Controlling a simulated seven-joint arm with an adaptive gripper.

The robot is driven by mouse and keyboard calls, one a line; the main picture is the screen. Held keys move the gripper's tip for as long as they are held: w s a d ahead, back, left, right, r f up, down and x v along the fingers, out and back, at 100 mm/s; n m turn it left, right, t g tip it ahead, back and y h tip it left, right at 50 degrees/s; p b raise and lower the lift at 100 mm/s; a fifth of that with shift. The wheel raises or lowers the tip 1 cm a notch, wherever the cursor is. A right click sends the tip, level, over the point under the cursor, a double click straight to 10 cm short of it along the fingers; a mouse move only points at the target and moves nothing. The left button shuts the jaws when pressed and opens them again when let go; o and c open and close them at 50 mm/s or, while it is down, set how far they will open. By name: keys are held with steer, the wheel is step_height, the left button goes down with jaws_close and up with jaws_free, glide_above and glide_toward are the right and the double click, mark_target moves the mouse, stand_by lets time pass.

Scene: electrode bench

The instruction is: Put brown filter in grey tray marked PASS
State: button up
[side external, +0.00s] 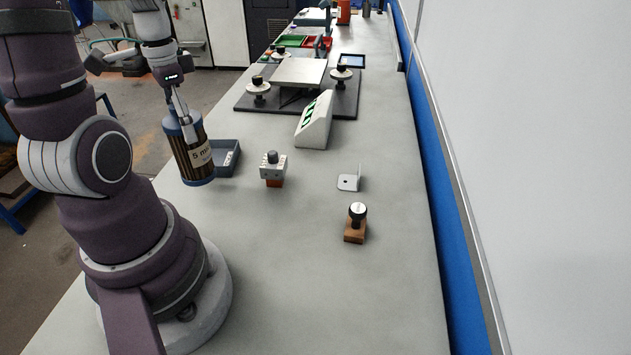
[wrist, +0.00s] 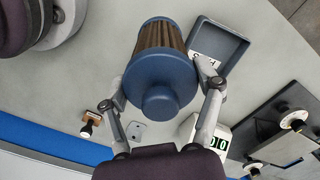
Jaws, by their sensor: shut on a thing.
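A grey block with a knob (side external: 273,168), a small metal bracket (side external: 349,182) and a wooden block with a black knob (side external: 356,222) stand on the bench. A wedge-shaped display unit (side external: 314,122) and a black fixture plate (side external: 345,103) stand farther back.

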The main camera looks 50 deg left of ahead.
steer(key=w+a+f, duration=0.4)
steer(key=w+a, duration=0.1)
steer(key=a, duration=0.3)
steer(key=shift+w+f, duration=0.2)
steer(key=shift+w, duration=0.1)
steer(key=shift+f, duration=0.1)
steer(key=o, duration=1.2)
steer(key=shift+o, duration=0.2)
step_height(320, 180, up, 12)
steer(key=w+d+r+t+y, duration=0.1)
steer(key=w+d+r, duration=0.1)
steer(key=d, duration=0.5)
steer(key=w+d+r+t, duration=0.1)
steer(key=w+d+r, duration=0.1)
steer(key=d, duration=0.4)
steer(key=s+d+f+t, duration=0.1)
steer(key=s+d+f, duration=0.1)
steer(key=d, duration=0.4)
steer(key=s+d+f+t+h, duration=0.1)
steer(key=s+d+f+t, duration=0.1)
steer(key=d, duration=0.4)
steer(key=shift+s+t, duration=0.3)
steer(key=shift+s, duration=0.05)
